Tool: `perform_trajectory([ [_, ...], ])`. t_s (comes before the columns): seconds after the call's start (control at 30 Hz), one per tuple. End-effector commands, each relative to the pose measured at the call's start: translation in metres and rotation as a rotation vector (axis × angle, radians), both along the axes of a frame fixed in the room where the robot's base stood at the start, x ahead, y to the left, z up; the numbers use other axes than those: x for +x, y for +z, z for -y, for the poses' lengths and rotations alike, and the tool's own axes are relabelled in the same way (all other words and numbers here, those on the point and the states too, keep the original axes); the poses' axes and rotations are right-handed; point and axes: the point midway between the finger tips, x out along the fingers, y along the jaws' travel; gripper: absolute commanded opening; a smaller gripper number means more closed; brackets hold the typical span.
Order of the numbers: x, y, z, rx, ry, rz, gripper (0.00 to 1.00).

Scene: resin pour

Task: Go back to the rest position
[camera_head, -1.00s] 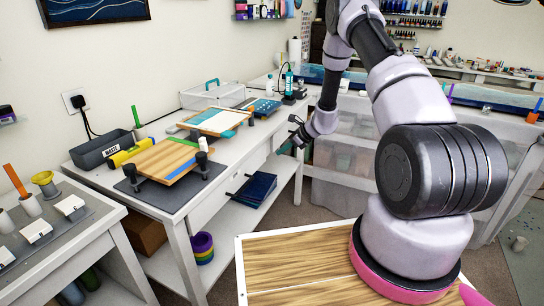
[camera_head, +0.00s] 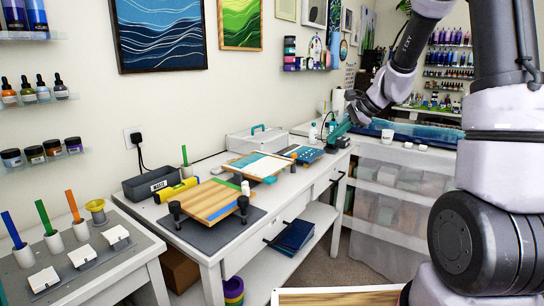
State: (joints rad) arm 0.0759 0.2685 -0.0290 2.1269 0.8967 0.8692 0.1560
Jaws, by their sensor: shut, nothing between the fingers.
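My gripper (camera_head: 338,132) is in the upper right part of the head view, at the end of my raised, bent arm. A wooden board with a blue and green stripe (camera_head: 207,201) lies on black supports on a dark mat (camera_head: 187,233), well to the left of my gripper.
A grey bin labelled WASTE (camera_head: 140,184), a yellow cylinder (camera_head: 178,190), a clear box with a teal handle (camera_head: 254,143) and a white-and-teal panel (camera_head: 258,165) stand on the bench. Stirring sticks stand front left.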

Motion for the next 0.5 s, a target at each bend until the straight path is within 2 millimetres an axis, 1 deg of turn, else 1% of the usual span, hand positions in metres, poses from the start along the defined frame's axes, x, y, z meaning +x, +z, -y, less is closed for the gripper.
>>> perform_trajectory([
  [0.03, -0.016, 0.023, -0.002, -0.039, 0.051, 0.049, 0.0],
  [0.1, -0.04, 0.047, -0.003, -0.1, 0.124, 0.104, 0.0],
  [0.17, -0.061, 0.065, -0.003, -0.154, 0.185, 0.151, 0.0],
  [0.2, -0.075, 0.076, -0.002, -0.191, 0.225, 0.182, 0.0],
  [0.27, -0.097, 0.091, -0.001, -0.249, 0.281, 0.227, 0.0],
  [0.3, -0.111, 0.1, 0.001, -0.289, 0.318, 0.258, 0.0],
  [0.37, -0.133, 0.112, 0.004, -0.351, 0.372, 0.303, 0.0],
  [0.4, -0.147, 0.119, 0.006, -0.394, 0.405, 0.333, 0.0],
  [0.47, -0.168, 0.128, 0.01, -0.46, 0.454, 0.377, 0.0],
  [0.5, -0.182, 0.133, 0.014, -0.506, 0.486, 0.406, 0.0],
])
